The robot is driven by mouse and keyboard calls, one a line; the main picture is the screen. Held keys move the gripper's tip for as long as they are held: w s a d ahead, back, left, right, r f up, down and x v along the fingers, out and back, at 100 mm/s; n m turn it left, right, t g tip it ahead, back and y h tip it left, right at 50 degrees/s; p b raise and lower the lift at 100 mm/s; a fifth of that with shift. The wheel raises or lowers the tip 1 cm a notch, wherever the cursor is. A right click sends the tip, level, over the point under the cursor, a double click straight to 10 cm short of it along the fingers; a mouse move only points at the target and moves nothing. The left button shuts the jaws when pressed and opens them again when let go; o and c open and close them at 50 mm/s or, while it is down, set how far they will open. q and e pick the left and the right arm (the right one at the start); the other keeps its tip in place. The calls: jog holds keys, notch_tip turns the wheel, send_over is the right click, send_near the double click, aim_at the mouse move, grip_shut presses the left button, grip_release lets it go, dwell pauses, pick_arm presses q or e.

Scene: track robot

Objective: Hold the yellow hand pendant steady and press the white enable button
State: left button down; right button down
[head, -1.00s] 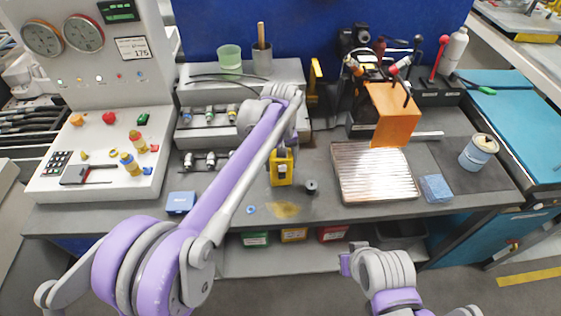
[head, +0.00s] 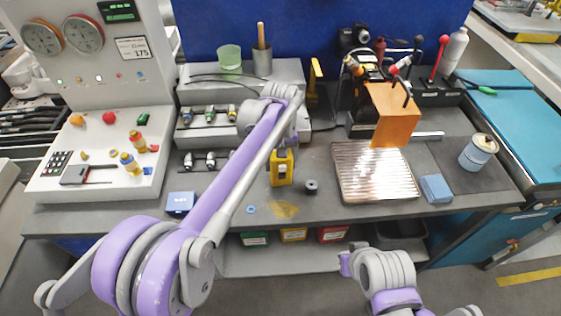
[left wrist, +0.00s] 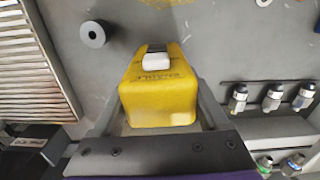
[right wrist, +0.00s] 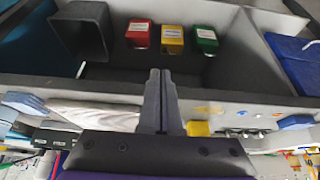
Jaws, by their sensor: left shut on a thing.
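The yellow hand pendant (head: 281,176) stands on the bench, a little left of the bench's middle in the head view. In the left wrist view the pendant (left wrist: 158,102) sits between the two fingers of my left gripper (left wrist: 155,108), which is shut on it. Its white button (left wrist: 155,60) faces away from that gripper and nothing covers it. My right gripper (right wrist: 162,100) is shut and empty. In the head view the right gripper (head: 346,264) is low in front of the bench, apart from the pendant. A yellow block beside its fingers in the right wrist view is probably the pendant.
A dark ring (head: 312,187) lies just right of the pendant, and a blue box (head: 180,202) lies to its left. A ribbed metal plate (head: 372,173) is farther right. Several coloured bins, one red (head: 333,234), stand on the shelf under the bench.

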jog(key=m+t+y, duration=0.4)
jog(key=m, duration=0.6)
send_near(279, 173)
jog(key=shift+s+f+x, duration=0.15)
jog(key=shift+x, duration=0.75)
jog(key=shift+s+f+x, duration=0.15)
jog(key=shift+x, duration=0.75)
jog(key=shift+w, duration=0.45)
jog(key=shift+w+a, duration=0.1)
jog(key=shift+w, duration=0.35)
dwell(0.8)
jog(key=shift+s, duration=0.95)
